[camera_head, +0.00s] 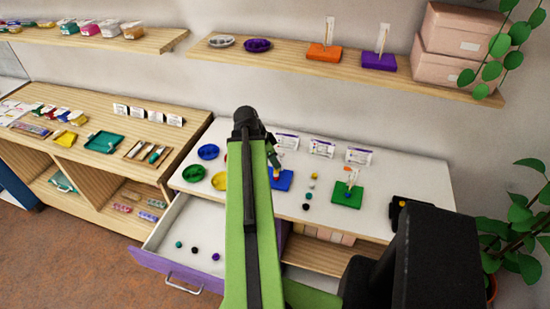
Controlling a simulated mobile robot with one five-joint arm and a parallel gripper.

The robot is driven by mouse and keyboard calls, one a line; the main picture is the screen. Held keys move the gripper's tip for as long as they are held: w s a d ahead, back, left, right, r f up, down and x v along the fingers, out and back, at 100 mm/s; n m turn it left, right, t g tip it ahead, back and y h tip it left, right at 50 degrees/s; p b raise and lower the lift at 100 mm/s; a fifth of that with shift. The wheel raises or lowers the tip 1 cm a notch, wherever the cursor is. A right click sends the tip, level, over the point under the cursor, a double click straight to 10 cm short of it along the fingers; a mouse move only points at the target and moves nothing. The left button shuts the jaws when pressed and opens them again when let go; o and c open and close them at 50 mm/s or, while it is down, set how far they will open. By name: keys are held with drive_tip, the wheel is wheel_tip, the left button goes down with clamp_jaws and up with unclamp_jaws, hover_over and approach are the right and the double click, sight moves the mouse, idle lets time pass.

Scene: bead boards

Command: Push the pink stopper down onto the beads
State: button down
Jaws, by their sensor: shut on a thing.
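My gripper (275,155) is at the end of my green arm, over the blue board (284,182). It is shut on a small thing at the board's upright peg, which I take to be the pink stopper. The stopper is mostly hidden and too small to see clearly. A yellow bead (277,177) shows low on the peg, beneath the gripper. My arm hides the left side of the board. I cannot tell whether the stopper touches the beads.
A green board (347,194) with an upright peg stands to the right. Loose beads (307,196) lie between the boards. Blue (208,152), green (193,174) and yellow (220,181) dishes are on the left. An open drawer (190,245) holds several beads. White cards stand behind.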

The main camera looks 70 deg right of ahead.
drive_tip(key=shift+f+b, duration=0.85)
drive_tip(key=shift+f, duration=0.15)
drive_tip(key=shift+r, duration=0.1)
drive_tip(key=c, duration=1.1)
unclamp_jaws()
drive_tip(key=shift+c, duration=0.2)
